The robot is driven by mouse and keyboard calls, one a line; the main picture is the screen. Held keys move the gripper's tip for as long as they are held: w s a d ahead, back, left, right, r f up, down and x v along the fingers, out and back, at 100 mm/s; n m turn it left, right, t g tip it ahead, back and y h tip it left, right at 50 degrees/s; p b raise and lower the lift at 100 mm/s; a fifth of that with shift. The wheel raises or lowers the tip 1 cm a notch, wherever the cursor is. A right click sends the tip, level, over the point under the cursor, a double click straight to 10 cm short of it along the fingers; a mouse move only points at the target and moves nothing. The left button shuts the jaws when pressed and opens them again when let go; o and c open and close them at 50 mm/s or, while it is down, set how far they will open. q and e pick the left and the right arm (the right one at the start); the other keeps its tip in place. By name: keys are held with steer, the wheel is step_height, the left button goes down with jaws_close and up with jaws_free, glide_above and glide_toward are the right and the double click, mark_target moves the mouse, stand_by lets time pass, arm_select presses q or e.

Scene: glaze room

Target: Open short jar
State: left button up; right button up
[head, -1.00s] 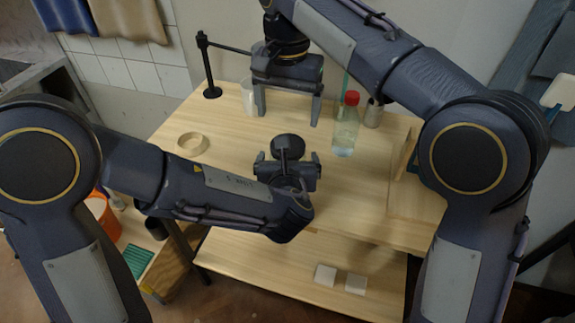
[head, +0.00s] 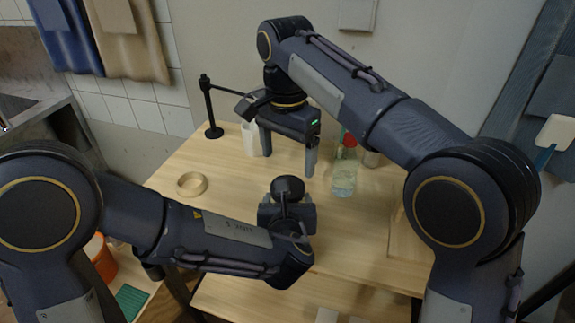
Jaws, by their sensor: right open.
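The right forearm passes close above the lid. My left gripper (head: 287,218) is over the table's front middle, seen from above; its fingers are hidden beneath its own body.
A pale ring-shaped dish (head: 191,184) lies at the table's left. A white cup (head: 250,139) stands behind the right gripper, near a black stand (head: 213,132). A metallic cup (head: 371,158) is partly hidden behind the jar. A wooden board (head: 402,226) lies at right.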

steer(key=m, duration=0.5)
steer(key=shift+a+f+m, duration=0.1)
steer(key=shift+f+m, duration=0.25)
steer(key=shift+m, duration=0.05)
steer(key=m, duration=0.5)
steer(key=shift+m, duration=0.3)
steer(key=m, duration=0.5)
steer(key=shift+r, duration=0.2)
steer(key=m, duration=0.3)
steer(key=r+m, duration=0.1)
steer(key=m, duration=0.2)
steer(key=shift+f+m, duration=0.15)
steer(key=shift+m, duration=0.15)
step_height(320, 180, down, 8)
steer(key=shift+r, duration=0.15)
